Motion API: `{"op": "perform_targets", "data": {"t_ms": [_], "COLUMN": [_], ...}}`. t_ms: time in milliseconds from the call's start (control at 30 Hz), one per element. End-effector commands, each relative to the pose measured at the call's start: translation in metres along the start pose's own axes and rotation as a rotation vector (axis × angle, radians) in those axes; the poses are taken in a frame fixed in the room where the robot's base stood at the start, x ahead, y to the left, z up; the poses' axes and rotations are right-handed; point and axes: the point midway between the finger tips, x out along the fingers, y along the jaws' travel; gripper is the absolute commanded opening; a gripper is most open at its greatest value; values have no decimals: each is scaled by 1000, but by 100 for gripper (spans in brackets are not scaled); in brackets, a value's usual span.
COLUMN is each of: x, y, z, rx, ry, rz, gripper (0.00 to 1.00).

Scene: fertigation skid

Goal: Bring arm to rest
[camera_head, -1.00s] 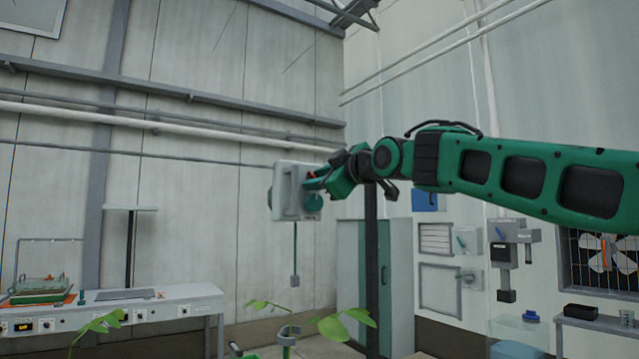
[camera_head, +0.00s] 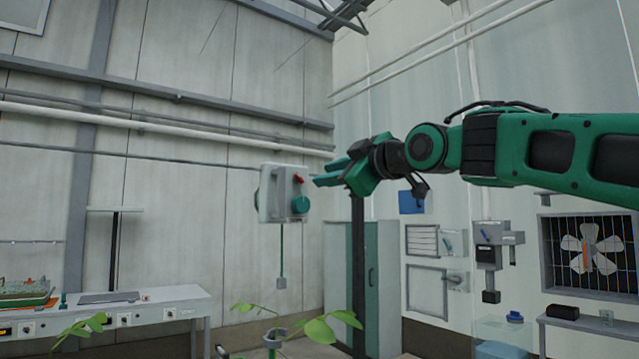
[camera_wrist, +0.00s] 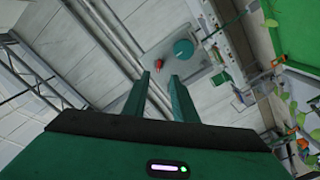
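My green arm reaches in from the right in the head view. My gripper (camera_head: 327,177) is held up in the air, just right of a grey control box (camera_head: 270,205) with a red switch (camera_head: 299,179) and a round green knob (camera_head: 300,205). In the wrist view my gripper (camera_wrist: 159,78) has its two green fingers apart with nothing between them. The grey box (camera_wrist: 205,67), its red switch (camera_wrist: 158,64) and its green knob (camera_wrist: 183,48) lie beyond the fingertips, with a visible gap.
Leafy plants (camera_head: 310,328) stand low in front. A bench (camera_head: 170,303) with a tray (camera_head: 25,293) is at left. A dark post (camera_head: 358,270) and a grey-green cabinet (camera_head: 384,270) stand below my gripper. A caged fan (camera_head: 590,250) is at right.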

Motion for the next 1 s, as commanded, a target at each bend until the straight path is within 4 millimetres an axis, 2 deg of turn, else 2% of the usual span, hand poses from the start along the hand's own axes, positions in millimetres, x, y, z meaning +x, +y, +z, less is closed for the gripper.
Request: {"op": "perform_targets", "data": {"t_ms": [133,633,700,767,867,967,1000], "x": [-7,-8,-8,-10,-19,-38,-47], "y": [0,0,-1,-2,-5,-12,-15], "z": [0,0,5,18,56,113,138], "rx": [0,0,6,21,72,155,193], "ry": [1,0,-11,-39,-124,-252,-309], "rz": [0,-1,-2,-5,-11,-15,-14], "gripper": [25,25,25,25,25,25,25]}}
